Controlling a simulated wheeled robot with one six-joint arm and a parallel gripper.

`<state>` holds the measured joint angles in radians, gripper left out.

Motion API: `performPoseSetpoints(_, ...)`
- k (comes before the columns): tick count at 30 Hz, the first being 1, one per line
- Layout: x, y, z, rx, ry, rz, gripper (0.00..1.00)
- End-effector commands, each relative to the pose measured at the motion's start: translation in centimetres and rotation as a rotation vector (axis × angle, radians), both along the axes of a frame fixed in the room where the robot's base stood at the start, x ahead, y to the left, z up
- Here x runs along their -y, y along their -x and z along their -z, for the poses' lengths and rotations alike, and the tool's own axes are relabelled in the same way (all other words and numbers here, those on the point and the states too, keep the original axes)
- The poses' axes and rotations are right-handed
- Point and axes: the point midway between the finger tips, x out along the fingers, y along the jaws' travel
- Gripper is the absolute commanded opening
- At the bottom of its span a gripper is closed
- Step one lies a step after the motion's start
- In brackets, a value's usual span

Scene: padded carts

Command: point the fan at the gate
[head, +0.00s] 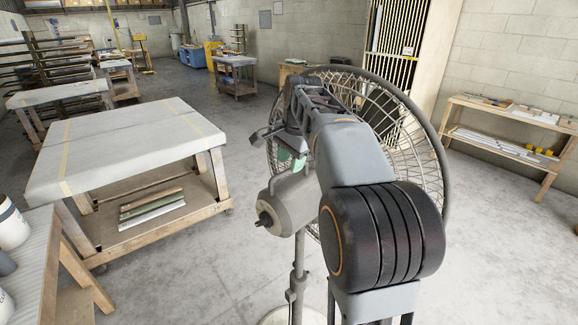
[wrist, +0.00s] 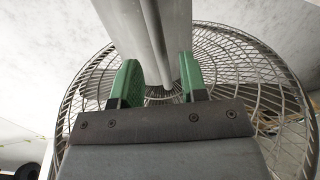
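The fan (head: 420,125) stands on a thin pole (head: 298,262) in front of me, its wire cage turned mostly away from me in the head view. Its grey motor housing (head: 290,205) sits behind the cage. A tall slatted gate (head: 399,28) with dark bars and a pale frame stands at the back wall, beyond the fan and partly hidden by it. My gripper (head: 290,160) is at the back of the fan, just above the housing. In the wrist view its green fingers stand apart with a grey part (wrist: 150,35) of the fan between them; whether they press on it is unclear.
A cloth-covered cart (head: 125,140) stands to the left, with boards on its lower shelf. Another bench (head: 30,265) with white containers is at the near left. A wooden shelf bench (head: 510,135) stands along the right wall. The floor (head: 500,240) at right is clear.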

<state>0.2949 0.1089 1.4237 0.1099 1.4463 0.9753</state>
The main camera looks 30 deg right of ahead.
Motion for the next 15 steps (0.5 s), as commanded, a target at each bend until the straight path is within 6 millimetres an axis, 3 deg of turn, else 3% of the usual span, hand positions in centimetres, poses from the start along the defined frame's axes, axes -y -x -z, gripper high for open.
performPoseSetpoints(6,-0.2,-0.4,1.7,-0.001,0.0,-0.002,0.4)
performPoseSetpoints(15,-0.2,-0.5,2.2,0.0,0.0,-0.002,0.4)
